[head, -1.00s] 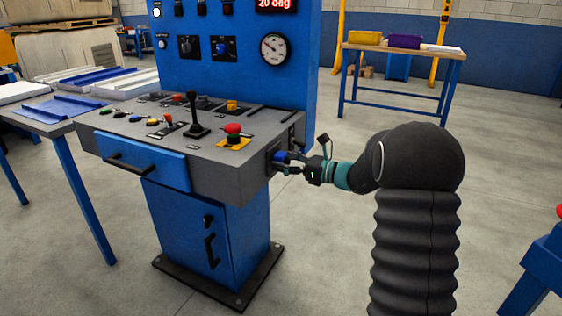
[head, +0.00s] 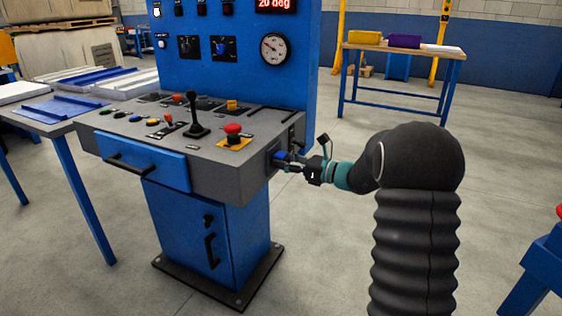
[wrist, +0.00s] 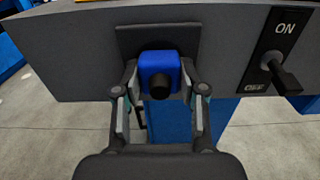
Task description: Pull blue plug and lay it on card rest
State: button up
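The blue plug (wrist: 160,72) sits in a dark plate on the grey right side of the console, its black round end facing the wrist camera. In the head view the plug (head: 281,157) is small and partly hidden by my gripper. My gripper (wrist: 160,80) reaches the plug from the front, with one finger on each side of it. The fingertips are very close to the plug's sides; I cannot tell whether they touch it. In the head view my gripper (head: 289,163) is at the console's side. I cannot make out the card rest.
An ON/OFF switch (wrist: 282,74) is right of the plug in the wrist view. The console top carries a red emergency button (head: 233,130) and a black lever (head: 194,115). A side table (head: 70,115) stands left and a workbench (head: 402,48) behind. The floor beside the console is clear.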

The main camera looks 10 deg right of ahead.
aim_at(289, 162)
grip_shut()
jog(key=shift+v, duration=2.95)
jog(key=shift+s+r, duration=0.1)
jog(key=s+a+f, duration=0.1)
jog(key=s+f, duration=0.2)
jog(key=f, duration=0.6)
jog(key=s+a+f, duration=0.1)
jog(key=s+f, duration=0.2)
jog(key=f, duration=0.7)
jog(key=s+a+f, duration=0.1)
jog(key=s+f, duration=0.2)
jog(key=f, duration=0.7)
jog(key=shift+f, duration=0.2)
jog(key=shift+a, duration=0.1)
